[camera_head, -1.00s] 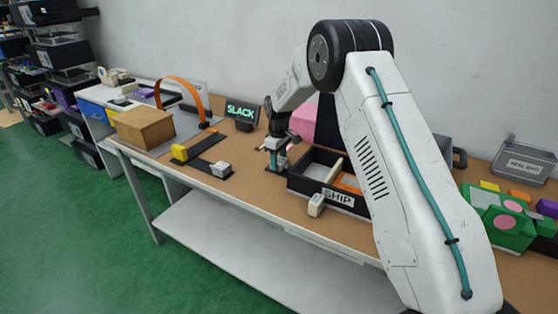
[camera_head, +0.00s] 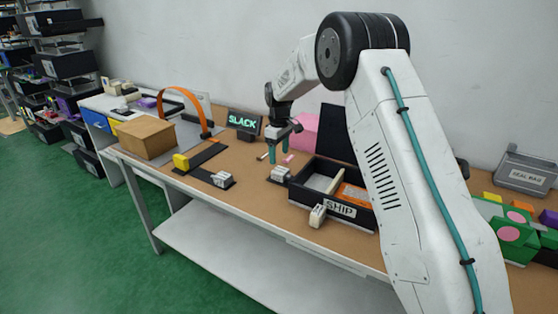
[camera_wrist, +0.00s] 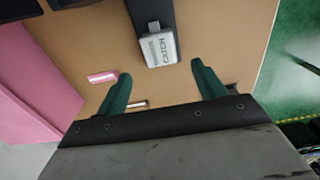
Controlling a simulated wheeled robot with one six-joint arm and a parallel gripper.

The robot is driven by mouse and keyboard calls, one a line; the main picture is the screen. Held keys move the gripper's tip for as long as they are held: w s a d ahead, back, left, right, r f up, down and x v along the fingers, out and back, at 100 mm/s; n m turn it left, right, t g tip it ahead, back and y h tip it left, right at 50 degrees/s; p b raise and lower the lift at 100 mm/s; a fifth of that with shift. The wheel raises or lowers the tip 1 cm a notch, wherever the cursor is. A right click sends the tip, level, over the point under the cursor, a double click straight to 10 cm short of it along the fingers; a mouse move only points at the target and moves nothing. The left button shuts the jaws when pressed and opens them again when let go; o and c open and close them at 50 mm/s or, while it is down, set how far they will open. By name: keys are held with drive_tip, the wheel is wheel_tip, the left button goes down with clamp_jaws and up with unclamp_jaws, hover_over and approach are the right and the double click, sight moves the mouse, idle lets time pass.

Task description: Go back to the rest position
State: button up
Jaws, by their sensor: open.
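My gripper (camera_head: 279,153) is above the bench, with its two green fingers pointing down. In the wrist view my gripper (camera_wrist: 162,84) has its fingers spread wide, with nothing between the tips. A grey block marked CATCH (camera_wrist: 157,48) sits on a dark strip beyond the fingers, apart from them. In the head view a grey block (camera_head: 281,174) stands just below and right of my gripper; its lettering is too small to read there.
A black SHIP tray (camera_head: 298,192) and a pink box (camera_head: 309,129) stand right of my gripper. Small pink (camera_wrist: 102,77) and pale pieces lie on the bench.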

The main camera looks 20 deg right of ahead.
drive_tip(key=shift+r, duration=0.1)
idle(0.3)
drive_tip(key=s+r+m, duration=0.4)
drive_tip(key=s+r, duration=1.6)
drive_tip(key=s, duration=0.5)
drive_tip(key=s+a+f+m+t, duration=0.1)
drive_tip(key=s+m, duration=0.3)
drive_tip(key=s, duration=2.3)
drive_tip(key=shift+s+f, duration=0.3)
drive_tip(key=shift+f, duration=0.4)
